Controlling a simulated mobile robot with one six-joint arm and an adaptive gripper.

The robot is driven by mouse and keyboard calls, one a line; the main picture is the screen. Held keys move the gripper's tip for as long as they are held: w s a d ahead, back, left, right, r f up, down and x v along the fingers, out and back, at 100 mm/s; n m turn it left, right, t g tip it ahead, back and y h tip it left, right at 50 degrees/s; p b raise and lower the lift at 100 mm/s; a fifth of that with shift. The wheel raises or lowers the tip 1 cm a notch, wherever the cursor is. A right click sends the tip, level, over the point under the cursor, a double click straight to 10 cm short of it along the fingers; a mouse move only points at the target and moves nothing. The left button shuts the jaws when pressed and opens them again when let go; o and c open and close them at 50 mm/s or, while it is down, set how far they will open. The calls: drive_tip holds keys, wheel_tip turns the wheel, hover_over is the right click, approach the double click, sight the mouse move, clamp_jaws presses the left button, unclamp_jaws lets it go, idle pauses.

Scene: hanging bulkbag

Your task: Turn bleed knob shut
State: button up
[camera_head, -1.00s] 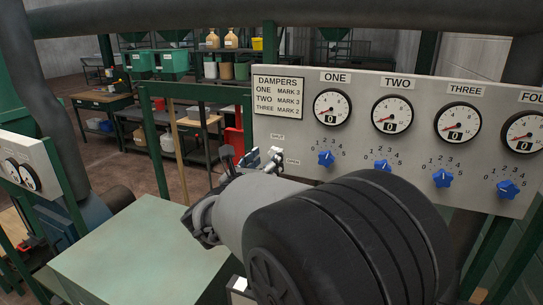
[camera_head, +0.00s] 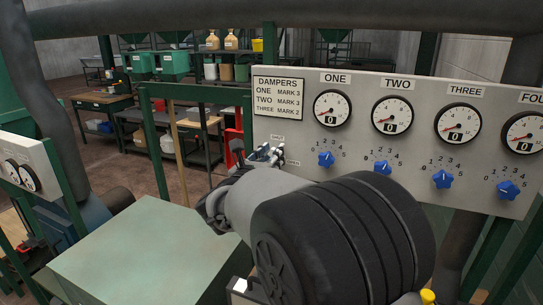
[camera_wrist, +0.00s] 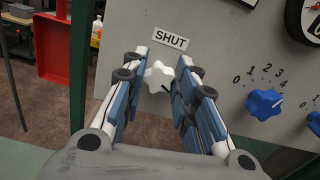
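The bleed knob (camera_wrist: 156,74) is a white star-shaped knob on the grey panel, under a SHUT label (camera_wrist: 171,38) in the wrist view. A dark pointer line on it slants to the lower right. My gripper (camera_wrist: 162,66) is open, its blue-and-white fingers on either side of the knob in the picture. The left fingertip overlaps the knob's edge; I cannot tell whether it touches. In the head view my gripper (camera_head: 267,154) is at the panel's lower left corner, and its fingers largely hide the knob.
The panel (camera_head: 350,85) carries several gauges and blue star knobs; the nearest blue knob (camera_wrist: 264,103) is right of my gripper. A DAMPERS sign (camera_head: 278,98) hangs above. A green-topped box (camera_head: 140,250) stands at lower left. A red bin (camera_wrist: 54,48) is beyond the green post.

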drive_tip(key=c, duration=0.4)
drive_tip(key=shift+c, duration=0.2)
drive_tip(key=shift+n, duration=0.4)
drive_tip(key=n+b, duration=0.1)
drive_tip(key=n, duration=0.6)
drive_tip(key=shift+a, duration=0.15)
drive_tip(key=n+p, duration=0.1)
drive_tip(key=n, duration=0.4)
drive_tip(key=shift+w+f, duration=0.1)
drive_tip(key=n+p, duration=0.3)
drive_tip(key=n, duration=0.3)
drive_tip(key=shift+f+p, duration=0.1)
drive_tip(key=shift+p, duration=0.3)
drive_tip(key=n+p, duration=0.2)
drive_tip(key=n, duration=0.3)
drive_tip(key=shift+f+p, duration=0.15)
drive_tip(key=shift+p, duration=0.2)
